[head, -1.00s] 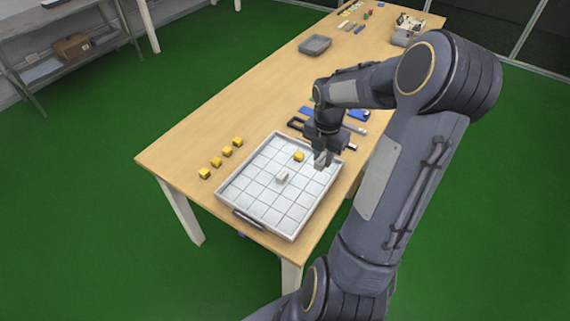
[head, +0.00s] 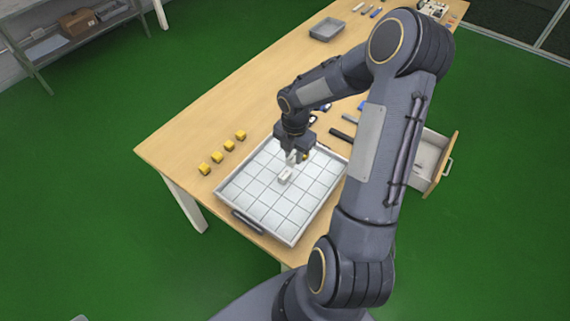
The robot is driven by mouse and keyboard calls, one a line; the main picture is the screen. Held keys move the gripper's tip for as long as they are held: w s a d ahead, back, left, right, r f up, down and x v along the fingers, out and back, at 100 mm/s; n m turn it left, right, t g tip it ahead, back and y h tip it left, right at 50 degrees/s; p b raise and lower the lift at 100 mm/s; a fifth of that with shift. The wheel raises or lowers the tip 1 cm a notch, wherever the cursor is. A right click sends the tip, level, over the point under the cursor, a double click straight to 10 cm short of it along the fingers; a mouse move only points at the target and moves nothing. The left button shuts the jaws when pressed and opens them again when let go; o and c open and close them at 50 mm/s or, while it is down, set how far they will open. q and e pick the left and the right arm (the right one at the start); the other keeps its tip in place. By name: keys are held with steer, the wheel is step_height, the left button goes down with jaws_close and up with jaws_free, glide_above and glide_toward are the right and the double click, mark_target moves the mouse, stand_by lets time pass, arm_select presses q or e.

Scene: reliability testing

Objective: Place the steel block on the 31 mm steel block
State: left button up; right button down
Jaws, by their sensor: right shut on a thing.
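A light grey steel block (head: 285,175) lies on the white gridded tray (head: 262,217), near its middle. My right gripper (head: 293,159) points down over the tray, just behind and above this block. It is shut on a small grey steel block, mostly hidden by the fingers. I cannot tell whether the held block touches the one below. My left gripper is out of view.
Several yellow cubes (head: 217,157) stand in a row on the wooden table (head: 190,127), left of the tray. A grey bin (head: 327,29) sits farther back. An open drawer (head: 430,160) juts from the table's right side. Dark tools lie behind the tray.

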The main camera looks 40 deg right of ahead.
mark_target(285, 174)
steer(key=f, duration=0.1)
steer(key=w+a+f, duration=0.1)
steer(key=a+f, duration=0.1)
steer(key=shift+w, duration=0.25)
steer(key=shift+f, duration=1.55)
steer(key=shift+f, duration=0.15)
steer(key=c, duration=1.2)
jaws_free()
